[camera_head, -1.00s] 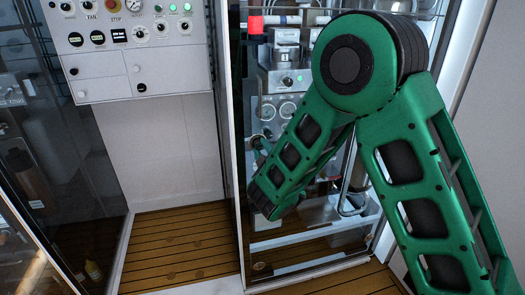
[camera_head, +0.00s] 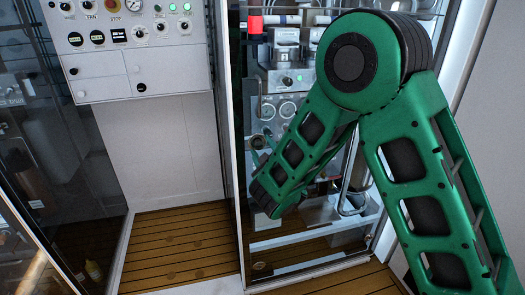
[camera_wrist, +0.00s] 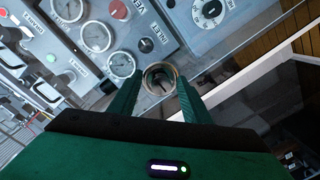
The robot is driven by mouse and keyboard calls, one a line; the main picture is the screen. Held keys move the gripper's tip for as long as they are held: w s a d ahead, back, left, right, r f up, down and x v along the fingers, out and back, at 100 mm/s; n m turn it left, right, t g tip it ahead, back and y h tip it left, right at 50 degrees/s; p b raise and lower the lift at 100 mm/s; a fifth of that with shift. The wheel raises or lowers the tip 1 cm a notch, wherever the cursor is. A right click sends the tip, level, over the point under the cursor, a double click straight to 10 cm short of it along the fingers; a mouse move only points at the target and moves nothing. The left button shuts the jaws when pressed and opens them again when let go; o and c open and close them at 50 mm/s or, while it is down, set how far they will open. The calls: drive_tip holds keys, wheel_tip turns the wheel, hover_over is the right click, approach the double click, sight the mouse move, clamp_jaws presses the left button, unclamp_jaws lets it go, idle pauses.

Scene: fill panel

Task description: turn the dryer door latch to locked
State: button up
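A round fitting with a brass-coloured rim and a dark middle (camera_wrist: 160,79) shows between my fingertips in the wrist view. It may be the dryer door latch; no label confirms this, and whether it is turned to locked cannot be told. My gripper (camera_wrist: 159,84) is open, with one green finger on each side of the fitting. Contact with it cannot be made out. In the head view, my gripper (camera_head: 262,150) is small, in front of the panel behind the glass-sided frame and partly hidden by my forearm.
Several gauges (camera_wrist: 121,64) and a black knob (camera_wrist: 147,45) lie close left of the fingers. A dial (camera_wrist: 209,11) is at upper right. In the head view, a white frame post (camera_head: 233,165) stands left of my gripper. A control box (camera_head: 135,50) hangs further left.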

drive_tip(key=shift+s+a, duration=0.1)
drive_tip(key=shift+s, duration=0.1)
drive_tip(key=shift+s, duration=0.3)
drive_tip(key=v, duration=0.9)
drive_tip(key=shift+s+d, duration=0.25)
drive_tip(key=shift+s, duration=0.05)
